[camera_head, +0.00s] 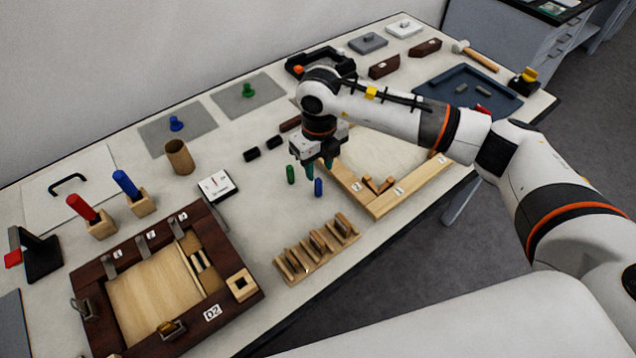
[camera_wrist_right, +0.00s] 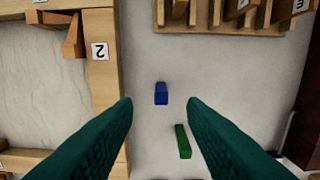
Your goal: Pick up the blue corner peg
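The blue corner peg (camera_head: 318,187) is a small blue block on the pale tabletop, just in front of my right gripper (camera_head: 320,166). In the right wrist view the blue peg (camera_wrist_right: 161,93) shows between and slightly beyond the green fingertips (camera_wrist_right: 159,104), with no finger touching it. The right gripper is open and empty, pointing down above the table. My left gripper is not in view.
A slotted wooden rack (camera_head: 318,250) stands in front of the pegs. A wooden tray frame (camera_head: 378,208) lies to the right, and a dark wooden frame (camera_head: 232,245) to the left. Small black blocks (camera_head: 252,154) lie behind. Bare table surrounds the two pegs.

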